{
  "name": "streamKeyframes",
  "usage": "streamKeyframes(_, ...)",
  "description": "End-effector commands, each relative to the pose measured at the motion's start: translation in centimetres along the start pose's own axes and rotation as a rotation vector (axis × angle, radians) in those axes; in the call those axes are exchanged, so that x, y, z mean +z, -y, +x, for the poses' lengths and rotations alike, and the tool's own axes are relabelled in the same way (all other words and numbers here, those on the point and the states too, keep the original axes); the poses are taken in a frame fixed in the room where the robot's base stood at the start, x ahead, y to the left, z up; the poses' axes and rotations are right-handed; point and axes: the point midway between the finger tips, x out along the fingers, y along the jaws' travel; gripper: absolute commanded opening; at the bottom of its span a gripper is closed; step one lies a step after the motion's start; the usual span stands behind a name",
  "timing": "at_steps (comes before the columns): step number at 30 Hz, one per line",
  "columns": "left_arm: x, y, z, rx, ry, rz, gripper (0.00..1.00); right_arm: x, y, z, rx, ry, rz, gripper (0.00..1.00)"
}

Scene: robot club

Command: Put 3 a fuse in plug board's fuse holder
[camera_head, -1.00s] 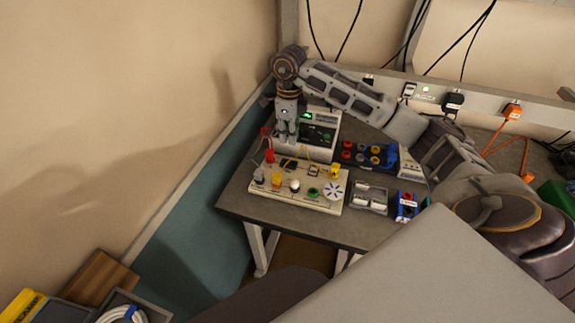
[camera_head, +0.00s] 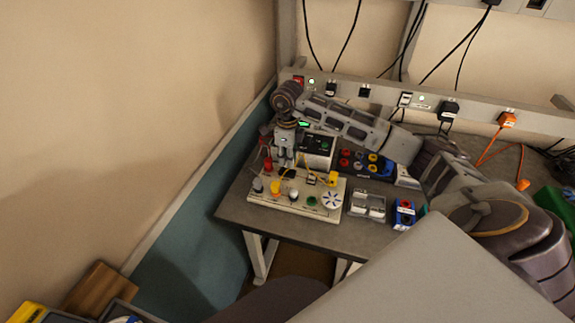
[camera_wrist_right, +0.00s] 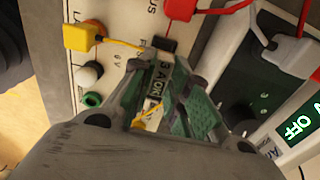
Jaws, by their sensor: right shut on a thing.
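The plug board (camera_head: 268,203), a cream board with coloured plugs and knobs, lies on the bench. It also fills the upper left of the right wrist view (camera_wrist_right: 128,22). My right gripper (camera_head: 286,164) points down at the board's back left part. In the right wrist view the right gripper (camera_wrist_right: 165,82) is shut on a fuse (camera_wrist_right: 155,86) labelled 3 A OK. The fuse's far end is close to a dark holder-like part (camera_wrist_right: 164,44) on the board, beside partly hidden lettering. I cannot tell whether the fuse touches it. My left gripper is not in view.
A tester (camera_head: 318,148) with a lit green display stands behind the board. A grey tray (camera_head: 352,206) and a blue-red block (camera_head: 404,212) sit to the right. A yellow plug (camera_wrist_right: 82,37) with its lead and a green socket (camera_wrist_right: 93,100) lie near the gripper.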

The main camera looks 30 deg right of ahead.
Motion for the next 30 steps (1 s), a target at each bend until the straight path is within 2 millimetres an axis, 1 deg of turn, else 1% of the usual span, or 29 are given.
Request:
streamKeyframes(10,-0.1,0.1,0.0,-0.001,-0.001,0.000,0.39,0.0,0.0,0.2,0.000,-0.001,0.000,0.01)
streamKeyframes(14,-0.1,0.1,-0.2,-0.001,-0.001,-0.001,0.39,-0.1,0.0,1.1,0.001,-0.002,0.000,0.01)
streamKeyframes(18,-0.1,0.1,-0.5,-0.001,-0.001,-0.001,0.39,-0.1,0.0,2.7,0.002,-0.003,0.001,0.01)
streamKeyframes(21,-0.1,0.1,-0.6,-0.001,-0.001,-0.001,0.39,0.0,0.0,3.5,0.000,-0.001,0.001,0.01)
streamKeyframes(24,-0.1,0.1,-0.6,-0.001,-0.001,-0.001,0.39,0.0,0.0,3.8,-0.001,-0.001,0.000,0.01)
streamKeyframes(30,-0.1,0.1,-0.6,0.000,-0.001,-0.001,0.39,0.0,0.0,3.8,-0.001,0.000,0.000,0.01)
